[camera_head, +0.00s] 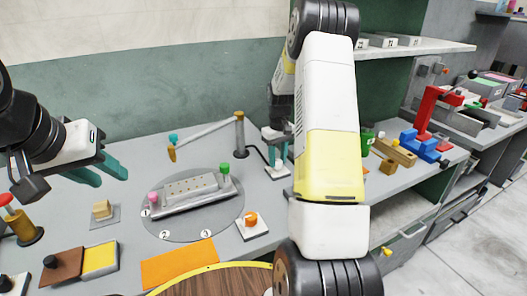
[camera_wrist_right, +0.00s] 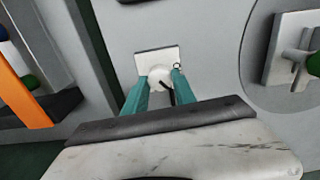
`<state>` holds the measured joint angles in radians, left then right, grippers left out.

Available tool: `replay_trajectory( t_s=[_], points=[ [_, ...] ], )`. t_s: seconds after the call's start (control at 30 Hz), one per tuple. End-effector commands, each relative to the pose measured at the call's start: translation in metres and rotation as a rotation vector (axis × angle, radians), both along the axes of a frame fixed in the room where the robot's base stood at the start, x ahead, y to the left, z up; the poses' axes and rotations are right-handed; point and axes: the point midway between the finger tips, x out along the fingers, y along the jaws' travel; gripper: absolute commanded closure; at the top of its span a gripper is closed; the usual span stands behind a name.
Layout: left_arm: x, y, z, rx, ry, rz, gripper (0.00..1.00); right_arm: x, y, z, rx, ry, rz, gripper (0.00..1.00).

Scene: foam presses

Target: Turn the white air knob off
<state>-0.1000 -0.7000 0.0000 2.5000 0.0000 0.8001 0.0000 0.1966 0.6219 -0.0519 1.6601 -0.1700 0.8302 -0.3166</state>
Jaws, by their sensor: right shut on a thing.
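The white air knob (camera_wrist_right: 158,80) sits on a small pale square plate (camera_wrist_right: 146,62) in the right wrist view. A dark bar shows at its near side, and a small dark ring mark is on the plate. My right gripper (camera_wrist_right: 160,84) has its teal fingers on either side of the knob and is shut on it. In the head view my right gripper (camera_head: 277,158) points down at the plate (camera_head: 280,173), and its fingers largely hide the knob. My left gripper (camera_head: 102,172) is open and empty above the left of the table.
A round grey plate (camera_head: 186,232) with a perforated block and coloured knobs lies left of my right gripper. An orange knob (camera_head: 251,219) on a white plate is nearer. A jointed arm on a post (camera_head: 240,135) stands behind. A red and blue press (camera_head: 425,125) is right.

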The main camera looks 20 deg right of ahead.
Motion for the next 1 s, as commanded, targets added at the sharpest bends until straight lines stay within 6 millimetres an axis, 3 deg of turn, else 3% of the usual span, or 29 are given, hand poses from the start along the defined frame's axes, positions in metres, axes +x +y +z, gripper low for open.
replay_trajectory(
  t_s=[0.5,1.0],
  points=[
    [0.0000,0.0000,0.0000,0.000,0.000,0.000,0.64,0.0013,0.0000,0.0010,-0.001,-0.004,-0.450,1.00],
    [0.0000,0.0000,0.0000,0.000,0.000,0.000,0.64,0.0014,-0.0009,0.0012,-0.001,-0.005,-0.647,1.00]
  ],
)
